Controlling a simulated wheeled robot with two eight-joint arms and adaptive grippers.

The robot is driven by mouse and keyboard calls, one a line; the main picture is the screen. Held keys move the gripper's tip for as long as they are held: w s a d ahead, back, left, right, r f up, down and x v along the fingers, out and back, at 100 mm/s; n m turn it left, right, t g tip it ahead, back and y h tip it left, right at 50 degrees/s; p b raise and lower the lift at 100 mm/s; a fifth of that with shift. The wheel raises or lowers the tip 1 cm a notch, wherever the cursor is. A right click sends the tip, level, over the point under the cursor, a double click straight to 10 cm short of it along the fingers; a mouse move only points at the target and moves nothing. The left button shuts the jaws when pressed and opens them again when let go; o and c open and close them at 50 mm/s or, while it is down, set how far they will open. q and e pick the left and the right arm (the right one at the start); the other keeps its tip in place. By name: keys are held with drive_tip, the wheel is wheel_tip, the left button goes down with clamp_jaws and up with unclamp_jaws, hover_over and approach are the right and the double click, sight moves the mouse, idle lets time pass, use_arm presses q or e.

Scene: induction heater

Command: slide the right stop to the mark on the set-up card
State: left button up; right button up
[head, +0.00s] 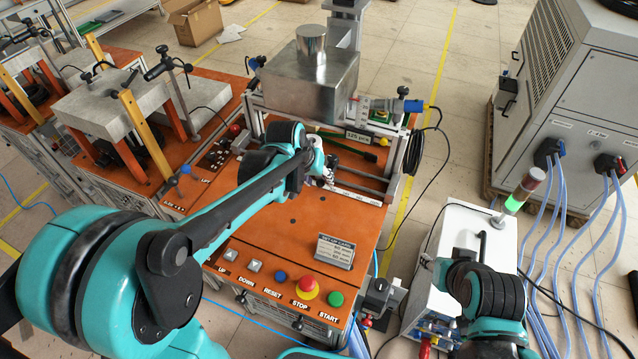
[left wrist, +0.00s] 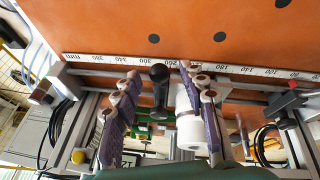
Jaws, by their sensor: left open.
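My left gripper (head: 326,178) is over the back edge of the orange table, at the rails. In the left wrist view my left gripper (left wrist: 162,88) is open, its purple finger pads on either side of a black knob (left wrist: 160,74). The knob looks like part of a stop; contact with the fingers cannot be seen. A white roller (left wrist: 190,132) lies beside the right-hand finger in that view. The millimetre scale (left wrist: 250,70) runs along the table edge. The set-up card (head: 335,251) stands on the table; its values are too small to read surely. My right gripper is unclear beside the white cabinet.
A row of buttons, including the red stop button (head: 307,288), lines the table's front. A metal block (head: 311,78) stands behind the rails. A white cabinet (head: 468,240) with a signal light stands at right. The orange surface (head: 300,225) between card and rails is clear.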

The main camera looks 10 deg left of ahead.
use_arm(q)
drive_tip(key=shift+w+d+f, duration=0.1)
drive_tip(key=shift+w+f, duration=0.1)
drive_tip(key=shift+f, duration=0.3)
drive_tip(key=shift+c, duration=0.3)
clamp_jaws()
drive_tip(key=shift+s+d, duration=0.2)
drive_tip(key=shift+d, duration=0.85)
drive_tip(key=shift+s+d, duration=0.2)
drive_tip(key=shift+d, duration=0.8)
drive_tip(key=shift+o, duration=0.3)
unclamp_jaws()
drive_tip(key=shift+a, duration=0.1)
drive_tip(key=shift+r, duration=0.1)
drive_tip(key=v, duration=1.1)
drive_tip(key=shift+s+r, duration=0.15)
drive_tip(key=shift+r, duration=0.25)
